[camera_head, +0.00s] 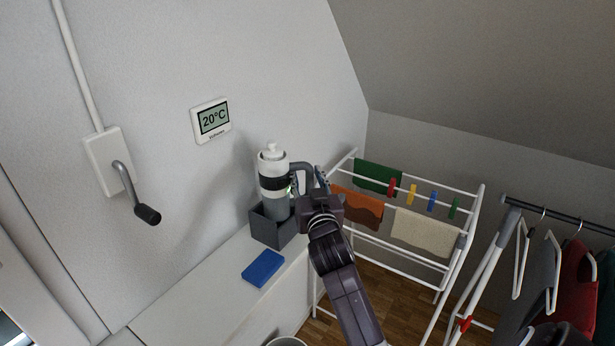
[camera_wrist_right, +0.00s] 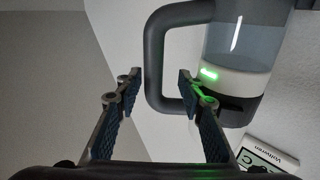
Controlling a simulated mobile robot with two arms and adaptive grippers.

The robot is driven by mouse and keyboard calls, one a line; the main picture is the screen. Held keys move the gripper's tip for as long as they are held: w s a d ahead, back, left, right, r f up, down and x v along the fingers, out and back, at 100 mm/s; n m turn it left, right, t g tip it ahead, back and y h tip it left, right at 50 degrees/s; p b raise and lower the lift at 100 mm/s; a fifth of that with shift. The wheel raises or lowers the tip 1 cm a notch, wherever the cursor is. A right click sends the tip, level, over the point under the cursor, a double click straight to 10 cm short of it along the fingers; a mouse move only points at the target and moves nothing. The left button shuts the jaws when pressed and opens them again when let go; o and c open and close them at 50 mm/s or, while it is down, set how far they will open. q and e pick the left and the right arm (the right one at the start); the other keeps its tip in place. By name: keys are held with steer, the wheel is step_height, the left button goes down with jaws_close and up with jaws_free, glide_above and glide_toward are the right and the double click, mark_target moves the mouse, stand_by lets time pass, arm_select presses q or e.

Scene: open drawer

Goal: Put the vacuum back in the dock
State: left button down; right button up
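The white and grey handheld vacuum (camera_head: 273,168) stands upright at the grey box-shaped dock (camera_head: 266,230), its lower end hidden behind the dock's walls. Its dark loop handle (camera_wrist_right: 155,52) points toward my right gripper, and a green light shows on its body. My right gripper (camera_head: 308,184) is beside the handle. In the right wrist view, the right gripper (camera_wrist_right: 158,84) is open, with the handle's upright bar between its fingertips and gaps to both sides. I cannot tell how deep the handle sits between the fingers. My left gripper is not in view.
A blue sponge-like block (camera_head: 263,268) lies on the white ledge (camera_head: 205,300) in front of the dock. A thermostat (camera_head: 211,120) and a crank handle (camera_head: 147,213) are on the wall. A drying rack (camera_head: 470,215) with cloths and a clothes rail (camera_head: 560,217) stand to the right.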

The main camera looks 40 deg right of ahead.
steer(key=v, duration=1.2)
steer(key=shift+r, duration=0.2)
steer(key=shift+f, duration=0.1)
